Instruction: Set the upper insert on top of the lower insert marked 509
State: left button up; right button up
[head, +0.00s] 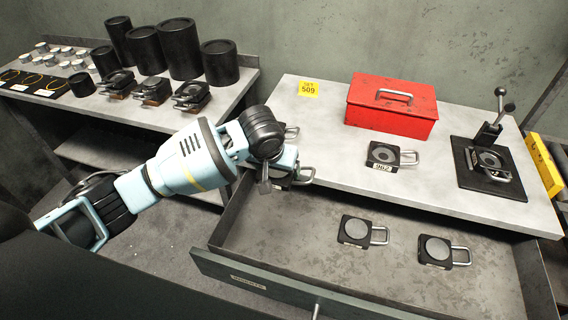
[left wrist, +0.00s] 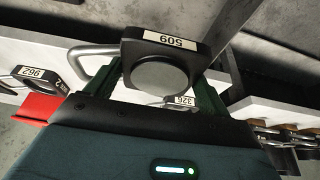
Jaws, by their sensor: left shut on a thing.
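My left gripper (head: 268,183) is shut on a dark square insert with a round grey face and a wire handle. In the left wrist view, this insert (left wrist: 160,78) carries a white label reading 509. A yellow sign (head: 308,88) marked 509 lies on the tabletop at the back. Another insert (head: 382,155), labelled 962, sits on the table. An insert labelled 326 (left wrist: 181,101) shows beyond the held one. I cannot identify a separate lower insert marked 509. My right gripper is not in view.
The open drawer (head: 275,278) holds two inserts, left (head: 353,230) and right (head: 435,250), with unreadable labels. A red toolbox (head: 390,112) stands at the table's back. A lever press (head: 487,165) stands right.

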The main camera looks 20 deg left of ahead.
pick_arm(q)
jog(key=s+a+r, duration=0.5)
jog(key=s+r, duration=0.3)
jog(key=r, duration=0.1)
jog(key=shift+a+r, duration=0.2)
jog(key=shift+a, duration=0.05)
